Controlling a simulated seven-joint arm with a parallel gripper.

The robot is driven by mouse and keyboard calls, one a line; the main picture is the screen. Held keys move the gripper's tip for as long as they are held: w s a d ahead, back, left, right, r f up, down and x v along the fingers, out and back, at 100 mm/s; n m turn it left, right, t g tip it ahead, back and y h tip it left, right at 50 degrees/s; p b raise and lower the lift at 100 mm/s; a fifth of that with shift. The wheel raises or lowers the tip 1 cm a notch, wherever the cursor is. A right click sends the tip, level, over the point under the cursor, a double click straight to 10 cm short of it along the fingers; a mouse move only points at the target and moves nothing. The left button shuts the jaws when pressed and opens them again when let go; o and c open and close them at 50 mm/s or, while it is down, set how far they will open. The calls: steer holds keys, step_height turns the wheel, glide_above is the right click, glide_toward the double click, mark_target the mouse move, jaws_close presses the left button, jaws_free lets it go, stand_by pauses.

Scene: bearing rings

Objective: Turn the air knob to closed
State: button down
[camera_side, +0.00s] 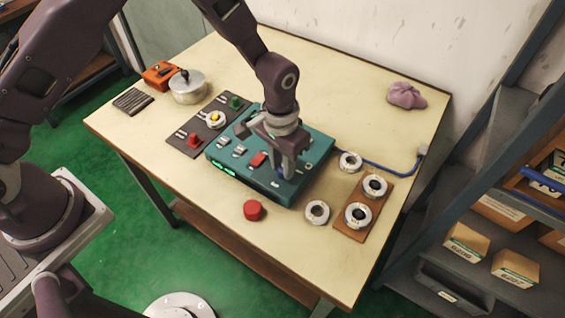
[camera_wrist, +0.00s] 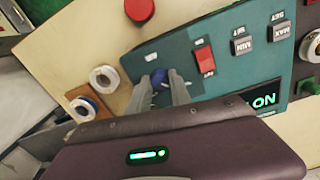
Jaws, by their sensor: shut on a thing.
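The teal control box (camera_side: 225,155) stands in the middle of the table. My gripper (camera_side: 284,172) is over the right part of its top, pointing down, shut on a blue knob. In the wrist view the blue knob (camera_wrist: 160,77) shows between my two fingertips (camera_wrist: 162,88), on the teal panel (camera_wrist: 215,60). Small white labels sit near the knob, too small to read. The fingers hide most of the knob, and I cannot tell its pointer direction. A red rocker switch (camera_wrist: 204,58) is beside it, and it also shows in the side view (camera_side: 258,160).
A red round cap (camera_side: 254,210) lies in front of the box. Metal rings (camera_side: 317,211) and a brown board with rings (camera_side: 352,236) lie to the right. A blue cable (camera_side: 385,166) runs behind. A dark button panel (camera_side: 190,145) and a pot (camera_side: 188,90) stand left.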

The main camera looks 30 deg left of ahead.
steer(key=c, duration=1.2)
jaws_free()
step_height(320, 180, up, 7)
steer(key=shift+a+r, duration=0.1)
step_height(320, 180, up, 7)
glide_above(271, 171)
steer(key=s+a+r+t, duration=0.1)
steer(key=s+a+r, duration=0.2)
steer(key=r, duration=0.3)
steer(key=s+a+r+t, duration=0.1)
steer(key=s+a+r, duration=0.2)
steer(key=r, duration=0.2)
steer(key=s+a+r+t, duration=0.1)
steer(key=s+a, duration=0.1)
steer(key=s, duration=0.3)
steer(key=s+a+r+n+t, duration=0.1)
steer(key=s+a+r, duration=0.1)
steer(key=s, duration=0.3)
steer(key=s+a+r+n+t, duration=0.1)
steer(key=s+a, duration=0.2)
steer(key=s, duration=0.3)
steer(key=shift+s+a+r+t, duration=0.1)
steer(key=shift+r+t, duration=0.2)
steer(key=shift+r, duration=0.1)
